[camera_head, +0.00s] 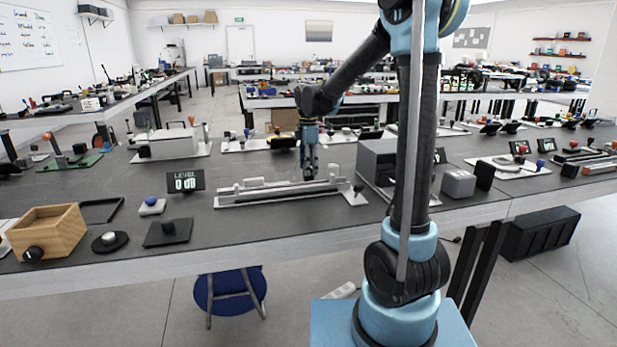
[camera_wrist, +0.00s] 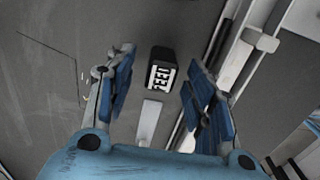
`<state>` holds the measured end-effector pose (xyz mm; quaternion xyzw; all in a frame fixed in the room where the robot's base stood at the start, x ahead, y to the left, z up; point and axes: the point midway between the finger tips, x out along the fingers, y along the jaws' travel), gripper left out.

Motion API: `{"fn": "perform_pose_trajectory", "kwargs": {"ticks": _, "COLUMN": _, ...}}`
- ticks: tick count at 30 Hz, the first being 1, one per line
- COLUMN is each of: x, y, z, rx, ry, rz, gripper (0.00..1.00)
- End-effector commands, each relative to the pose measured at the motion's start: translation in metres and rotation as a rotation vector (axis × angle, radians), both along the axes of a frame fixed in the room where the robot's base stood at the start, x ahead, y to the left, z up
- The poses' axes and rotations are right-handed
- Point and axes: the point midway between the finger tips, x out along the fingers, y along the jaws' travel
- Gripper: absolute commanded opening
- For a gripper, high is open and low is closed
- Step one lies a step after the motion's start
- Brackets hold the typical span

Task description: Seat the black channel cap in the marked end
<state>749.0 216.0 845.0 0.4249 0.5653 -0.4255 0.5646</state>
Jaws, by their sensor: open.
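A grey channel (camera_head: 280,194) lies lengthwise on a pale base on the bench in the head view. My gripper (camera_head: 309,174) hangs pointing down just above and behind its right half. In the wrist view my gripper (camera_wrist: 158,82) is open. A black block with a white, black-marked face (camera_wrist: 160,70) shows between its two blue fingers, with gaps on both sides. It may be the channel cap, but I cannot tell for sure. Pale rails (camera_wrist: 232,70) run diagonally to the right of the fingers. A small dark knob (camera_head: 358,188) stands near the channel's right end.
A grey box (camera_head: 377,160) stands right of the channel. The level display (camera_head: 186,181), a blue-knobbed piece (camera_head: 152,205) and a wooden box (camera_head: 47,232) are to the left. A white strip (camera_wrist: 149,120) lies below the black block in the wrist view. Bare bench shows in front of the channel.

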Motion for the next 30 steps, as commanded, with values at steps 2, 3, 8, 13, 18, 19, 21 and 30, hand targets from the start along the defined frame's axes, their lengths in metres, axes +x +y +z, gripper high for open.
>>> {"fn": "perform_pose_trajectory", "kwargs": {"ticks": 2, "x": -0.0002, "y": -0.0003, "z": -0.0078, "rx": 0.0, "ry": 0.0, "rz": 0.0, "gripper": 0.49}}
{"fn": "perform_pose_trajectory", "kwargs": {"ticks": 3, "x": -0.0002, "y": -0.0003, "z": -0.0101, "rx": 0.0, "ry": 0.0, "rz": 0.0, "gripper": 0.49}}
{"fn": "perform_pose_trajectory", "kwargs": {"ticks": 8, "x": -0.0003, "y": -0.0004, "z": -0.0135, "rx": 0.0, "ry": 0.0, "rz": 0.0, "gripper": 0.49}}
{"fn": "perform_pose_trajectory", "kwargs": {"ticks": 13, "x": -0.0003, "y": -0.0005, "z": -0.0133, "rx": 0.0, "ry": 0.0, "rz": 0.0, "gripper": 0.42}}
{"fn": "perform_pose_trajectory", "kwargs": {"ticks": 18, "x": -0.0003, "y": -0.0005, "z": -0.0132, "rx": 0.0, "ry": 0.0, "rz": -0.001, "gripper": 0.05}}
{"fn": "perform_pose_trajectory", "kwargs": {"ticks": 19, "x": -0.0002, "y": -0.0005, "z": -0.0131, "rx": 0.0, "ry": 0.0, "rz": -0.001, "gripper": 0.05}}
{"fn": "perform_pose_trajectory", "kwargs": {"ticks": 21, "x": -0.0003, "y": -0.0006, "z": -0.0131, "rx": 0.0, "ry": 0.0, "rz": -0.001, "gripper": 0.05}}
{"fn": "perform_pose_trajectory", "kwargs": {"ticks": 30, "x": -0.0002, "y": -0.0007, "z": -0.0099, "rx": 0.0, "ry": 0.0, "rz": -0.001, "gripper": 0.05}}
